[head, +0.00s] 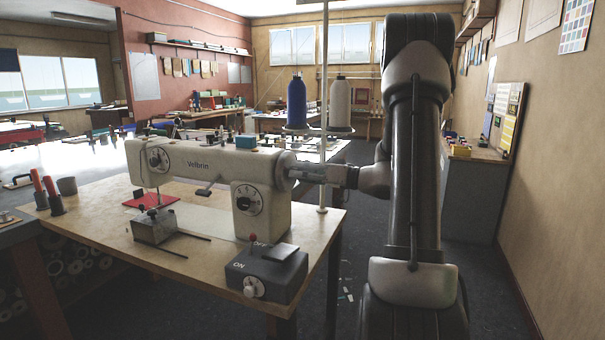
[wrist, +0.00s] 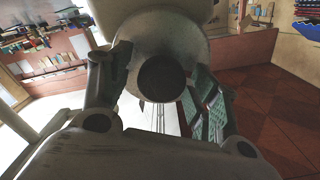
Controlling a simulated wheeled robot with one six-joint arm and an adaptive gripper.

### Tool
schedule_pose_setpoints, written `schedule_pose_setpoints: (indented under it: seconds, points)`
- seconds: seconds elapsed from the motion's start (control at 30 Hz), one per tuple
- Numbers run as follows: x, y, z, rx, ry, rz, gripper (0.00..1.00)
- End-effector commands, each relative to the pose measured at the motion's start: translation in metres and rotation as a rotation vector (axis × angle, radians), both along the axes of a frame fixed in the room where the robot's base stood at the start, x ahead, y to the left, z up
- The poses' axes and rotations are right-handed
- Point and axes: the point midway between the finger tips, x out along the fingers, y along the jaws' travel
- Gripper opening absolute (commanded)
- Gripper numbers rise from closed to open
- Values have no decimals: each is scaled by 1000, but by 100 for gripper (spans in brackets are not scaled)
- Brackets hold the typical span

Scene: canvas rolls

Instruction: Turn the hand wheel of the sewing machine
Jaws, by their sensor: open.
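The white sewing machine (head: 210,172) stands on a wooden table, with "Velbrin" on its arm. Its hand wheel (head: 284,168) is at the machine's right end, partly hidden by my gripper in the head view. In the wrist view the hand wheel (wrist: 192,50) is a large pale disc with a dark round centre, straight ahead. My gripper (head: 304,172) reaches it from the right. In the wrist view my gripper (wrist: 155,82) is open, one finger on each side of the wheel's lower part. I cannot tell whether the fingers touch it.
A blue thread cone (head: 297,103) and a white one (head: 340,104) stand on a pole stand behind my gripper. A dark switch box (head: 268,272) with a knob sits at the table's front. A metal block (head: 153,227) lies left. The wooden table (head: 110,222) has bare room at left.

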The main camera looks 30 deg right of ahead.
Motion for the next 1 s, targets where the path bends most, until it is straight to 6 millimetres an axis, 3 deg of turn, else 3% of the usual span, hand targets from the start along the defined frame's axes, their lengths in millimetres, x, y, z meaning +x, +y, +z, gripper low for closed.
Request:
schedule_pose_setpoints:
  seconds: [0.23, 0.5, 1.0]
  points:
    - [1, 1, 0, 1, 1, 0, 61]
    - [1, 0, 0, 1, 0, -1, 16]
    - [1, 0, 0, 100, 77, -1, 16]
